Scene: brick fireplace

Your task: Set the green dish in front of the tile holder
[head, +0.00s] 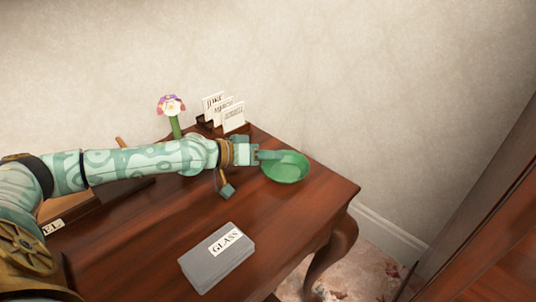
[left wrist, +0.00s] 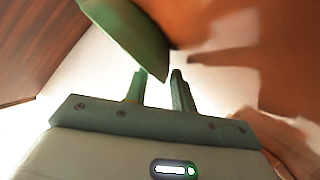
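The green dish (head: 287,172) is at the back right of the wooden table, over or on the tabletop; I cannot tell if it touches. It also shows in the left wrist view (left wrist: 145,38), its rim reaching between the fingertips. My left gripper (head: 268,155) is at the dish's left rim, with a finger on each side of the wall, and appears shut on it. The same gripper shows in the left wrist view (left wrist: 159,80). The tile holder (head: 206,123), dark with several white lettered tiles (head: 233,116), stands by the wall, behind and left of the dish. My right gripper is out of view.
A flower on a green stem (head: 172,106) stands left of the holder, behind my left arm. A grey box labelled GLASS (head: 216,258) lies at the front of the table (head: 285,222). Bare tabletop lies between the box and the dish. The table's right edge is close to the dish.

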